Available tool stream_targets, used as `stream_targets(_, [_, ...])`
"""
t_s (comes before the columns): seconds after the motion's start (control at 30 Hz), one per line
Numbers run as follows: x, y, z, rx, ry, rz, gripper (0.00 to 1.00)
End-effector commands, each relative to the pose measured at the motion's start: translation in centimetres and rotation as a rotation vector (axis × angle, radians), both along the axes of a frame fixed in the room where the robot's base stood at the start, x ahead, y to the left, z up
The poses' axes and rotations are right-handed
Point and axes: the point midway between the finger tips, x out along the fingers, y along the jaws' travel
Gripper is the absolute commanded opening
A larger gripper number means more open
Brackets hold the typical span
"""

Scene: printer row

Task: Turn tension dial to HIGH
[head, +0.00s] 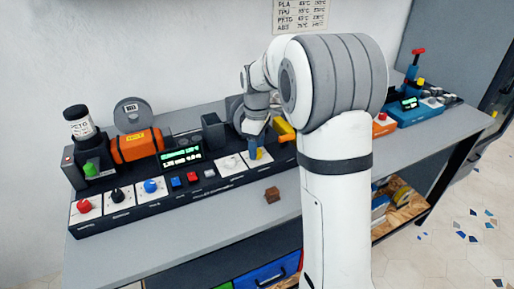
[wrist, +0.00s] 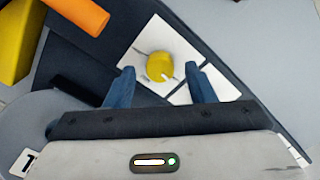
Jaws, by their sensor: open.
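A yellow dial (wrist: 160,67) with a white pointer mark sits on a white square plate (wrist: 150,38) on the dark panel in the wrist view. My gripper (wrist: 164,76) is open, with one blue finger on each side of the yellow dial and a gap on both sides. In the head view my gripper (head: 256,150) is over the right part of the long dark panel, with the yellow dial (head: 259,154) just showing by the fingers. The labels around the dial are too small to read, so I cannot tell its setting.
The panel also carries a red knob (head: 84,206), a black knob (head: 117,194), a blue knob (head: 150,186) and a lit display (head: 181,155). A brown cube (head: 272,194) lies on the grey bench in front. A blue machine (head: 412,112) stands at the right.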

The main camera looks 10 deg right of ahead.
Motion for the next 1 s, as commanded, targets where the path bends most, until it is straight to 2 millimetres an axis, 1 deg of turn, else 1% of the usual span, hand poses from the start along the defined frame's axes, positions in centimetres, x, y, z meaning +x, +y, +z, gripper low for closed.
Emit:
stream_targets(0.1, [-0.02, -0.01, -0.71, 0.0, 0.0, 0.0, 0.5])
stream_targets(0.37, [-0.01, -0.02, -0.8, -0.001, -0.001, -0.001, 0.5])
stream_targets(0.9, [-0.01, -0.1, -0.77, -0.001, -0.001, -0.002, 0.05])
stream_targets(1.0, [0.0, -0.11, -0.76, -0.001, -0.001, -0.004, 0.05])
